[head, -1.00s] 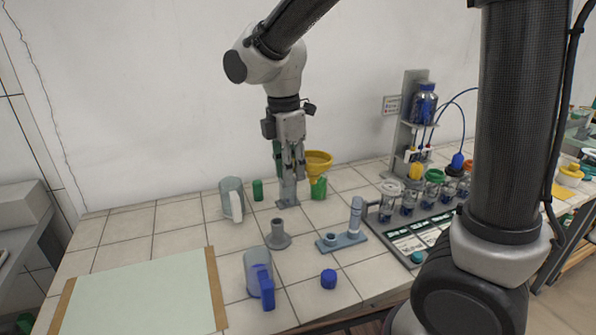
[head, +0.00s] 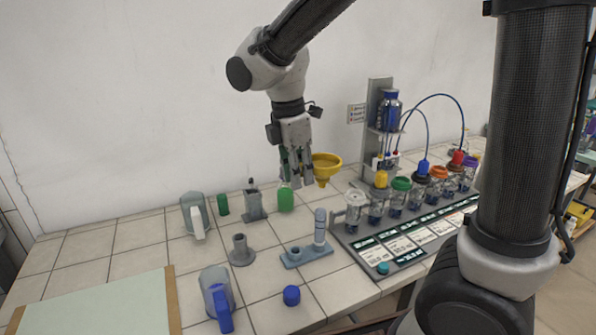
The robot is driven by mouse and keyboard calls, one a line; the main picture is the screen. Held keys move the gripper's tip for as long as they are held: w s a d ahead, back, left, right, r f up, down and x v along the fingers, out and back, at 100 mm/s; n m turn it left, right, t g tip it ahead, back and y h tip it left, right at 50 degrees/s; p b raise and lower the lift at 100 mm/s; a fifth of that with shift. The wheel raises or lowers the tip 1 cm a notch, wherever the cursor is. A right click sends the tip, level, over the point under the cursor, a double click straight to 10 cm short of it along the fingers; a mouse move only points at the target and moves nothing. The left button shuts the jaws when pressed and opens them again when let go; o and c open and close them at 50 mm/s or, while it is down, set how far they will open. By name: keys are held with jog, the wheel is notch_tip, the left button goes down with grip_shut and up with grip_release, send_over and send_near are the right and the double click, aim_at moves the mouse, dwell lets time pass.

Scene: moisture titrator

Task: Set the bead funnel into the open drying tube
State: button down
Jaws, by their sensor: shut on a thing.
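My gripper (head: 298,178) is shut on the yellow bead funnel (head: 325,167) and holds it by its left side, above the tiled bench. The funnel is roughly upright, with its wide mouth up and its narrow spout down, apart from anything below it. A blue-grey base (head: 306,256) in front carries an upright grey tube (head: 320,228) and a low round socket. I cannot tell for certain which part is the open drying tube. The funnel is above and behind this base.
A green bottle (head: 286,199) and a small grey stand (head: 254,205) are below and left of my gripper. The titrator (head: 380,235), with several capped vessels, is to the right. A grey flared piece (head: 241,251), blue-handled jug (head: 217,296) and blue cap (head: 291,295) are in front.

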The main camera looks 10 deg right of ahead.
jog(key=shift+f, duration=2.85)
jog(key=shift+f, duration=1.5)
jog(key=c, duration=0.9)
grip_release()
jog(key=shift+r, duration=0.15)
jog(key=shift+a+r, duration=0.15)
jog(key=shift+r, duration=0.8)
jog(key=shift+a+r, duration=0.15)
jog(key=shift+r, duration=0.75)
jog(key=shift+r, duration=0.35)
jog(key=r, duration=0.4)
jog(key=a+r, duration=0.1)
jog(key=r, duration=0.6)
jog(key=shift+s+a+r, duration=0.25)
jog(key=shift+a+r, duration=0.05)
jog(key=shift+r, duration=0.05)
